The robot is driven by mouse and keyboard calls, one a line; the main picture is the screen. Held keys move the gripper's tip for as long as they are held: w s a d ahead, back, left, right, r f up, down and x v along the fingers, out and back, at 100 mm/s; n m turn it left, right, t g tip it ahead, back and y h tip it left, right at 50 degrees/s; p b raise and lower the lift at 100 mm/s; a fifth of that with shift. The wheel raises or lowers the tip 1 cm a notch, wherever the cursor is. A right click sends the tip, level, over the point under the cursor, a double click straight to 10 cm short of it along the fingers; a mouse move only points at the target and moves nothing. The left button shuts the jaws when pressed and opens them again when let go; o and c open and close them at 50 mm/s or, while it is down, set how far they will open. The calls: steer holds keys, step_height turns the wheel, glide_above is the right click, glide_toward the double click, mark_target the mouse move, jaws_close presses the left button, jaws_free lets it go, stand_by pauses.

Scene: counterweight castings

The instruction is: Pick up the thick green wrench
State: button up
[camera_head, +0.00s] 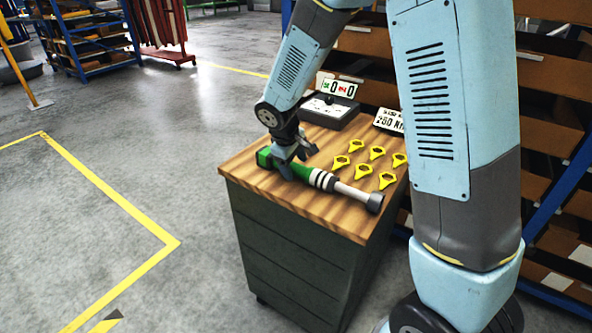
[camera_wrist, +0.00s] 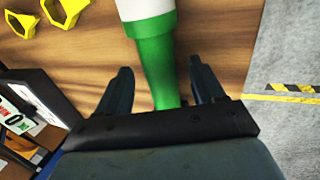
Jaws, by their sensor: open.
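The thick green wrench (camera_head: 302,172) lies on the wooden top of a dark cabinet, with a green body, white and dark bands and a grey shaft ending in a dark round head at the right. My gripper (camera_head: 292,167) is over its green part, near the left end. In the wrist view the wrench's green part (camera_wrist: 156,65) runs between the two open fingers of my gripper (camera_wrist: 160,85), with a gap on each side. The gripper body hides the end of the green part there.
Several yellow ring-shaped pieces (camera_head: 376,153) lie behind the wrench. A box with a counter display (camera_head: 330,107) and a white number sign (camera_head: 389,120) stand at the back of the cabinet top (camera_head: 238,163). Shelving (camera_head: 549,133) stands behind. Open floor lies to the left.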

steer(key=shift+w+f, duration=0.1)
steer(key=shift+f, duration=0.3)
jaws_close()
stand_by(0.4)
